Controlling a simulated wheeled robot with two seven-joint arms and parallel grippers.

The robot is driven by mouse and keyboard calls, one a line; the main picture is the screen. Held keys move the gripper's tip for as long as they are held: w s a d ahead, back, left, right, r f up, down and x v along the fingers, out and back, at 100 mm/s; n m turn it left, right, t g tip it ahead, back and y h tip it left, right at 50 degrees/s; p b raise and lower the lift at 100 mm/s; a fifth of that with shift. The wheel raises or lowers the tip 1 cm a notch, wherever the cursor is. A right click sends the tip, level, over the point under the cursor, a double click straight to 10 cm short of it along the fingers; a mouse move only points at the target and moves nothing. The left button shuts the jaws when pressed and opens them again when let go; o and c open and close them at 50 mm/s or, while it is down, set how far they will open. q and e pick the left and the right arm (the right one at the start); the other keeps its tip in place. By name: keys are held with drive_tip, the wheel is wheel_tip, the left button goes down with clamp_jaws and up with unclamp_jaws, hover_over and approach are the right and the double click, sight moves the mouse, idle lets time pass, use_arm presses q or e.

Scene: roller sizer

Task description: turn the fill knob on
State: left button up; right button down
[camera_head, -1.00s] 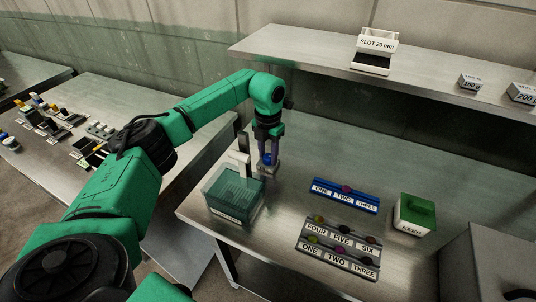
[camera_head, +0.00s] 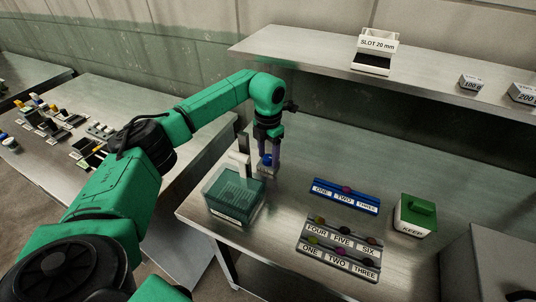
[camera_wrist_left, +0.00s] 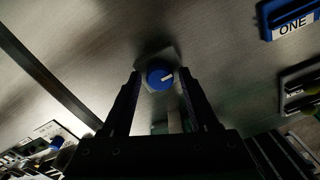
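The blue fill knob (camera_head: 267,160) stands on a small light base behind the clear teal-tinted box (camera_head: 222,208). In the left wrist view the knob (camera_wrist_left: 158,76) shows from above, with a white pointer mark toward the right. My left gripper (camera_head: 269,152) points down over the knob. In the left wrist view its two fingers (camera_wrist_left: 159,74) stand on either side of the knob, with a gap visible on both sides. It is open and does not hold the knob. My right gripper is not in view.
A blue rack (camera_head: 344,196) and a grey rack (camera_head: 338,248) with labelled slots lie to the right. A shelf (camera_head: 420,82) with a SLOT 20 mm holder (camera_head: 374,55) runs above the bench's back.

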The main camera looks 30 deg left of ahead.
sight(269, 157)
use_arm(q)
drive_tip(key=shift+r, duration=0.1)
wheel_tip(269, 157, up, 7)
drive_tip(key=shift+f+b, duration=0.1)
drive_tip(key=shift+b, duration=0.75)
drive_tip(key=shift+r, duration=0.25)
drive_tip(key=shift+d+f, duration=0.1)
